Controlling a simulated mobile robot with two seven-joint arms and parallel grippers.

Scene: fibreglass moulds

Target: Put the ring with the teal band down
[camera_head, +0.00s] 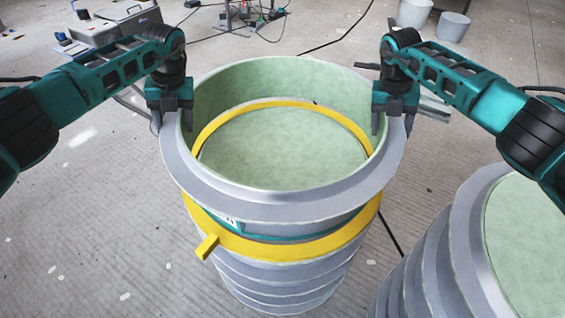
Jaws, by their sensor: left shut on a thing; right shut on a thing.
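The ring (285,205) is a wide grey flange with a pale green inner wall. Both my grippers hold it roughly level by its rim. My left gripper (170,120) is shut on the left side of the rim, and my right gripper (394,120) is shut on the right side. A teal band (290,239) with a small white label shows in part under the front flange. Below is a stack of grey ribbed rings (285,277) with a yellow collar (290,248) around its top. The collar's far side shows through the ring's opening. Any gap between ring and stack is hard to judge.
A second grey ribbed stack (430,262) with a pale green top stands close at the lower right. Grey buckets (452,26) stand at the back right. A grey case (128,25) and cables lie at the back. The floor at left is clear.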

